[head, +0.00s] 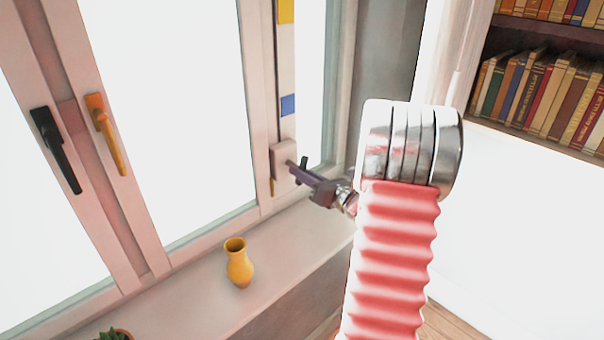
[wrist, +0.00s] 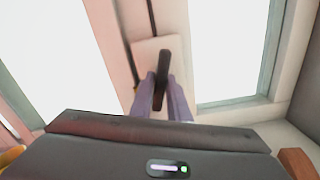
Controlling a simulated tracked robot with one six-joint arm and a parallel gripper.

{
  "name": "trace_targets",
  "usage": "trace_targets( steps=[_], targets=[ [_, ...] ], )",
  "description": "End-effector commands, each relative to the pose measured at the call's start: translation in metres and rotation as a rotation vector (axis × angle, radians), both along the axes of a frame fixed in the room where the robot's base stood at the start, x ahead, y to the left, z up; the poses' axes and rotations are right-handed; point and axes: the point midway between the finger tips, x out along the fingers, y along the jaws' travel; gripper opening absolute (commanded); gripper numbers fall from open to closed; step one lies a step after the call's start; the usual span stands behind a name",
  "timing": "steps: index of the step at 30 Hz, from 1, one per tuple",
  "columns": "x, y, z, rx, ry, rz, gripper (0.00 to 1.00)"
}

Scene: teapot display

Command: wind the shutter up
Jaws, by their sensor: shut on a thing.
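A pale winder box (head: 281,155) is mounted low on the window frame. In the wrist view the box (wrist: 146,55) has a dark upright crank handle (wrist: 163,68) in front of it. My gripper (head: 299,171) reaches the box from the right in the head view. In the wrist view its two purple fingers are shut on the dark handle, one on each side. The lower end of the handle is partly hidden between the fingers. Above the box runs a strip with a yellow mark (head: 286,11) and a blue mark (head: 288,105). The window panes are bright white; no shutter shows in them.
A black window handle (head: 55,150) and an orange one (head: 105,133) are on the left frames. A yellow vase (head: 238,263) and a potted plant (head: 114,334) stand on the sill (head: 205,292). A bookshelf (head: 548,85) is at the right.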

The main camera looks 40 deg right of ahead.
Motion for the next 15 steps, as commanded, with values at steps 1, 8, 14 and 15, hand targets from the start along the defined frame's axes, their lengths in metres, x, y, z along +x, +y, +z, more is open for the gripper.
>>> trace_targets(
  steps=[1, 8, 14, 15],
  targets=[
    [-0.0001, -0.0001, 0.0001, 0.000, 0.000, 0.000, 0.03],
    [-0.0001, -0.0001, 0.0001, 0.001, 0.000, 0.000, 0.00],
    [-0.0002, 0.0000, 0.0001, 0.021, 0.001, 0.000, 0.00],
    [-0.0002, 0.0000, 0.0001, 0.029, 0.001, 0.000, 0.00]
  ],
)
